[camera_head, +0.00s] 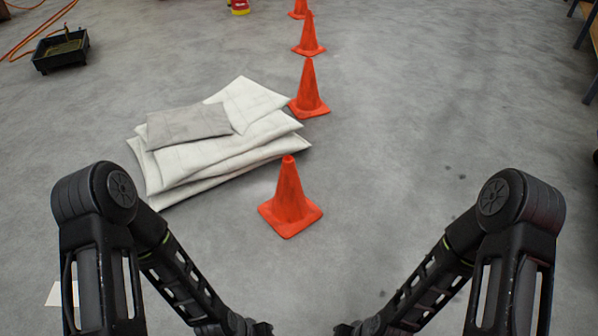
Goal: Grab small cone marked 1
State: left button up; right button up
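Several orange cones stand upright on the grey floor in a row running away from me. The nearest cone (290,198) is in the middle of the view, just right of a pile of white sacks. A second cone (309,90) stands behind it beside the sacks, a third cone (309,36) farther back, and another cone (299,9) is cut by the top edge. I can make out no number on any cone. Both my forearms angle inward to the bottom edge, nearer to me than the closest cone; my grippers' fingers are out of view.
The pile of white and grey sacks (218,138) lies left of the cones. A black tray (61,52) and orange hose (40,27) are at the upper left. A shelf or bench (588,40) stands at the right edge. The floor right of the cones is clear.

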aim_at(290, 212)
jog(key=i+l, duration=0.3)
jog(key=i, duration=0.2)
jog(key=i+l+u, duration=0.1)
jog(key=i+l, duration=0.2)
jog(key=i, duration=0.2)
jog(key=i+l, duration=0.75)
jog(key=l, duration=0.2)
